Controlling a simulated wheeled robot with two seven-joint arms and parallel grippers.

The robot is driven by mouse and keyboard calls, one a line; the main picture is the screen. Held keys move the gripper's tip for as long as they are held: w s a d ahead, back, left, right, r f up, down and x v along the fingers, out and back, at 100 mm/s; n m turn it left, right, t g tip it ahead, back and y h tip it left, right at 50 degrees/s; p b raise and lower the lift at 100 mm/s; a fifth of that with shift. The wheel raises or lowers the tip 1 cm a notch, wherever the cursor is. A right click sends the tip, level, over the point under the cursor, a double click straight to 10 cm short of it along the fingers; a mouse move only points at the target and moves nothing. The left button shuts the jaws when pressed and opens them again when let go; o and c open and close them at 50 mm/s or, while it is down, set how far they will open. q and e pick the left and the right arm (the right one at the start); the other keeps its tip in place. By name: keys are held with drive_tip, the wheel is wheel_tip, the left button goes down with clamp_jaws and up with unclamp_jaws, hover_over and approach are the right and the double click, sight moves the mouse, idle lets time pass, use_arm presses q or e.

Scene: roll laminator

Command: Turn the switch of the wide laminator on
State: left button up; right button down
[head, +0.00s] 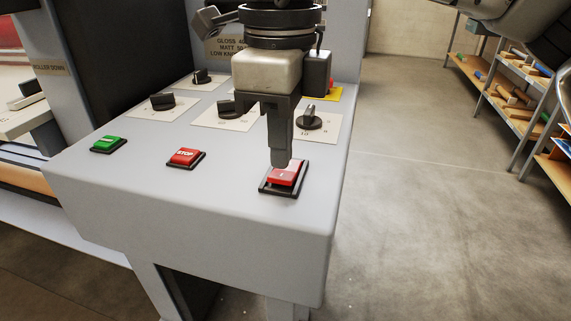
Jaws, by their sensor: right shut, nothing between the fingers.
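The red rocker switch (290,178) sits in a black frame near the front right corner of the laminator's grey control panel (228,205). A small white mark shows on its red face. My right gripper (281,164) points down from above with its fingers shut and empty. The fingertips are at the far left part of the switch and hide some of it. I cannot tell whether they press on it or only hover just above. My left gripper is not in view.
A red STOP button (186,157) and a green button (108,144) lie left of the switch. Black rotary knobs, one at the right (309,119), stand behind on pale plates. Shelves (511,92) with items stand at the far right. The floor (430,210) between is clear.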

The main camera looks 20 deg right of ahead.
sight(282, 175)
drive_tip(key=shift+f+b, duration=0.8)
drive_tip(key=shift+f, duration=0.15)
drive_tip(key=shift+r, duration=0.15)
drive_tip(key=shift+r+p, duration=2.6)
drive_tip(key=shift+r, duration=0.85)
drive_tip(key=shift+f, duration=0.1)
